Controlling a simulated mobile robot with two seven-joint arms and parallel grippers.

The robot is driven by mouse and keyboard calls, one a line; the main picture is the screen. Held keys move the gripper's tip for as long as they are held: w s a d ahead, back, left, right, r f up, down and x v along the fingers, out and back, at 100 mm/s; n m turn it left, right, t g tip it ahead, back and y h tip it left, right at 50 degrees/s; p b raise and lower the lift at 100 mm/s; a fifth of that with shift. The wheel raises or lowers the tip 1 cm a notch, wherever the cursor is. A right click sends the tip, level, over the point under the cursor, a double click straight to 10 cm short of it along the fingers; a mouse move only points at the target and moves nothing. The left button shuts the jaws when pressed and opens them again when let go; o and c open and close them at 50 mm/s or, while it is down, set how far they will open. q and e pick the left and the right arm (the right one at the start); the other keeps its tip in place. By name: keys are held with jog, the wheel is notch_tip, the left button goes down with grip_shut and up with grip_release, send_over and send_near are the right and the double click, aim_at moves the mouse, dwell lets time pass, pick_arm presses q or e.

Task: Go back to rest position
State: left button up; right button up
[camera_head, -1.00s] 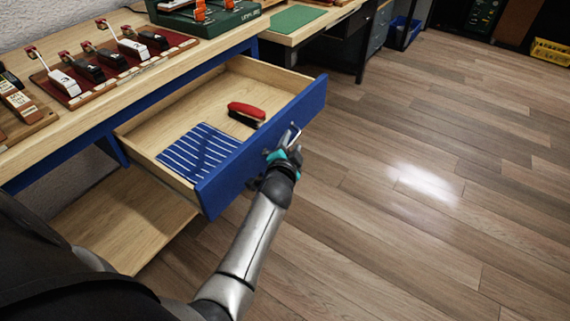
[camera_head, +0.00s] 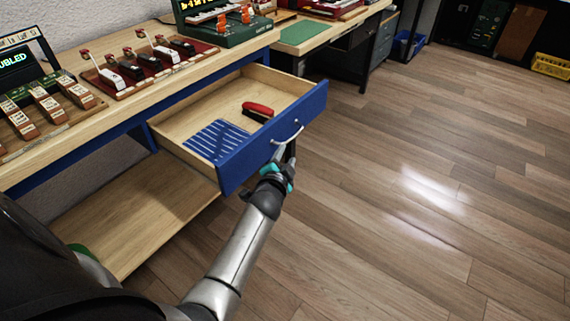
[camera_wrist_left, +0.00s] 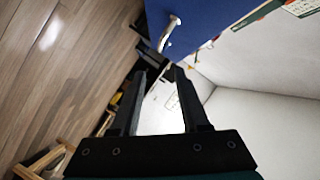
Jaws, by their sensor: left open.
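My left gripper (camera_head: 284,158) is just in front of the pulled-out blue drawer (camera_head: 262,152), close to its pale curved handle (camera_head: 288,135). In the left wrist view the two dark fingers (camera_wrist_left: 157,75) are spread with nothing between them. There the drawer front (camera_wrist_left: 205,22) and its handle (camera_wrist_left: 170,32) lie beyond the fingertips, apart from them. In the drawer are a red and black brush-like object (camera_head: 257,110) and a blue striped cloth or mat (camera_head: 217,139). My right gripper is not in view.
The wooden workbench (camera_head: 60,140) holds several piano-action models (camera_head: 135,62) and a green box (camera_head: 225,32). A lower shelf (camera_head: 130,222) lies under the bench. A second desk with a green mat (camera_head: 304,32) stands behind. The wood floor (camera_head: 440,180) to the right is clear.

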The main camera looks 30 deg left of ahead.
pick_arm(q)
jog(key=shift+s+d+r, duration=0.1)
jog(key=shift+s, duration=0.35)
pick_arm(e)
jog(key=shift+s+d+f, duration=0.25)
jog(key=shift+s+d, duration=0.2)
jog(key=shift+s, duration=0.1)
pick_arm(q)
jog(key=s+d+f+n+g+h+p, duration=0.1)
jog(key=s+d+f+g+h+p, duration=0.15)
jog(key=s+f, duration=0.75)
jog(key=s+d+f+n+g+h+p, duration=0.1)
jog(key=s+d+f+g, duration=0.3)
jog(key=s+f, duration=0.5)
jog(key=s+f+n+g+p, duration=0.1)
jog(key=s+f, duration=0.4)
jog(key=s, duration=0.7)
jog(key=s+f+n+g+p, duration=0.1)
jog(key=s+f+g, duration=0.3)
jog(key=s, duration=0.8)
notch_tip(320, 180, down, 2)
jog(key=shift+d+f+n+g, duration=0.25)
jog(key=shift+d+n+g, duration=0.1)
jog(key=shift+d, duration=0.1)
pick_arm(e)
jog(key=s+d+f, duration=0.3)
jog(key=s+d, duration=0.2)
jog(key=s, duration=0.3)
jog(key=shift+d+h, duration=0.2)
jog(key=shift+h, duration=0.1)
